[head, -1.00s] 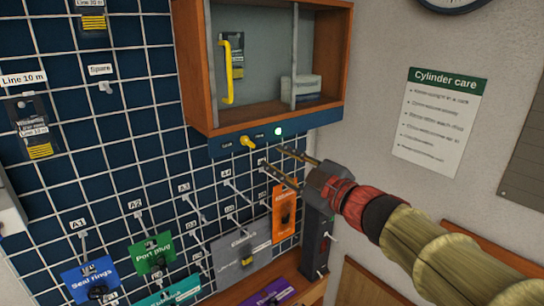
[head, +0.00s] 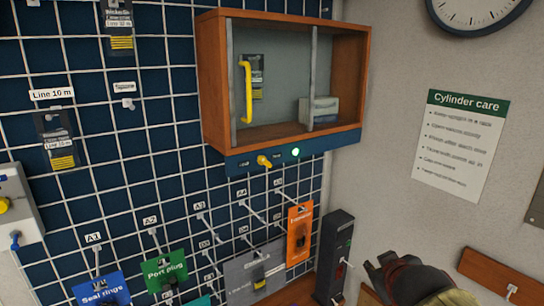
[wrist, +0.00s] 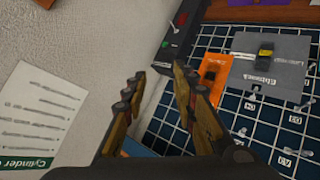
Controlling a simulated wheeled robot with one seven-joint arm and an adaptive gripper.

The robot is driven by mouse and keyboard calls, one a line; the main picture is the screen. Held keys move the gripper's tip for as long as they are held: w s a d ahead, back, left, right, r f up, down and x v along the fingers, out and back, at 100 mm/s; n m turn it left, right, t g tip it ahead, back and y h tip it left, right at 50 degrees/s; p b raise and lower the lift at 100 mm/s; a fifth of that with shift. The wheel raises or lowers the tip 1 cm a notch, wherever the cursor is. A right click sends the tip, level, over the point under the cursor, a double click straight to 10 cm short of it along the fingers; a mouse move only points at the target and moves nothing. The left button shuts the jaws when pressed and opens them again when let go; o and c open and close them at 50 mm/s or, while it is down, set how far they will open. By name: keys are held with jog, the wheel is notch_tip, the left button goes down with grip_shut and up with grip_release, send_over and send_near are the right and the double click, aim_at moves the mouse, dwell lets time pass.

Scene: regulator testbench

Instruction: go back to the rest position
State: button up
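The fingers point toward the wall and the pegboard corner, away from the cabinet. They touch nothing that I can see.
A wooden cabinet (head: 213,95) with a yellow handle (head: 247,92), a yellow knob (head: 264,161) and a lit green lamp (head: 295,152) hangs on the blue grid board (head: 130,185). An orange packet (head: 299,232) hangs beside a dark upright box (head: 334,255). A Cylinder care sheet (head: 458,145) is on the wall.

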jog(key=s+a+f+m+g+y+b, duration=0.1)
jog(key=s+a+f+m+g+b, duration=0.1)
jog(key=s+f, duration=0.5)
jog(key=s+a+f+m+g+y+b, duration=0.1)
jog(key=s+a+f+g+b, duration=0.2)
jog(key=s+f, duration=0.5)
jog(key=s+a+b, duration=0.1)
jog(key=s+b, duration=0.1)
jog(key=s, duration=0.4)
jog(key=shift+s+a+m+y, duration=0.25)
jog(key=shift+a+m+y, duration=0.05)
jog(key=shift+m, duration=0.1)
jog(key=shift+f, duration=0.1)
